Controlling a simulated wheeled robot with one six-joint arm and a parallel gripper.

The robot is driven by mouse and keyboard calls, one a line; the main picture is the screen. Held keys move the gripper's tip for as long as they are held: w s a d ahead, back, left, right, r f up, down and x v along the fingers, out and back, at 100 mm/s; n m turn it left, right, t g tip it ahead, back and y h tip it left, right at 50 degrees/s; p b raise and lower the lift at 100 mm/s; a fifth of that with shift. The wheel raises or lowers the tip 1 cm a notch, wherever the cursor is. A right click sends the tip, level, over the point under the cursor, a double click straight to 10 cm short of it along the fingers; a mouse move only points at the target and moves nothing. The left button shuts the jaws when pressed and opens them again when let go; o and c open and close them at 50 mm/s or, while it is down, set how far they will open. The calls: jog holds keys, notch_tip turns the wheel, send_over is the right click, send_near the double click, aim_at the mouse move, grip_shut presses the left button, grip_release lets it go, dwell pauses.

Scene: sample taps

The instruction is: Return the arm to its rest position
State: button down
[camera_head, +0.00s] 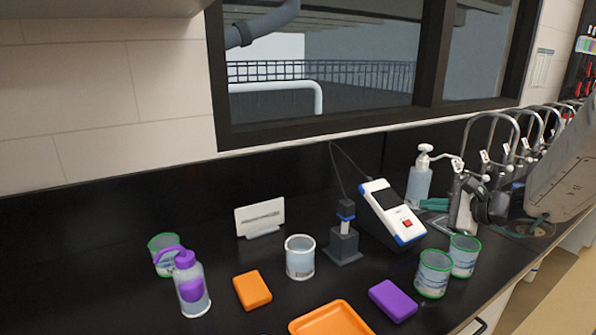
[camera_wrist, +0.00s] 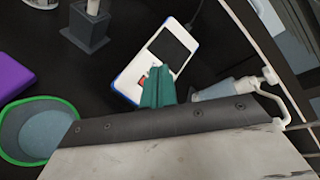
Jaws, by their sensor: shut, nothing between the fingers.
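My gripper (camera_head: 433,204) is at the right of the counter, in front of the pump bottle. Its teal fingers are shut and empty. In the wrist view the closed fingers (camera_wrist: 158,86) appear in front of the white and blue meter (camera_wrist: 155,62). The meter also stands near the middle of the head view (camera_head: 392,211), left of my gripper. I cannot tell the gap between fingers and meter. My arm reaches in from the right edge, and its large grey link hides part of the counter and taps there.
Two green-rimmed beakers (camera_head: 433,274) (camera_head: 464,256) stand in front of my gripper. The pump bottle (camera_head: 419,182) and several curved taps (camera_head: 492,135) stand behind. A probe stand (camera_head: 343,243), clear beaker (camera_head: 300,258), purple block (camera_head: 393,300), orange tray (camera_head: 332,319) and purple-capped bottle (camera_head: 191,285) lie leftward.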

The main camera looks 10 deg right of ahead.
jog(key=s+a+f+n+g, duration=0.1)
jog(key=s+a+n+g, duration=0.45)
jog(key=s, duration=0.25)
jog(key=s+a+n+g, duration=0.4)
jog(key=s+a, duration=0.2)
jog(key=s, duration=0.3)
jog(key=s+r+n+h, duration=0.2)
jog(key=s+n+h, duration=0.2)
jog(key=s, duration=0.3)
jog(key=s+a+r+n+g+h, duration=0.1)
jog(key=s+r+n+h, duration=0.1)
jog(key=s+n, duration=0.3)
jog(key=s+h, duration=0.1)
jog(key=s, duration=0.2)
jog(key=shift+a+r+n+h, duration=0.15)
jog(key=shift+r+n+h, duration=0.2)
jog(key=shift+h, duration=0.05)
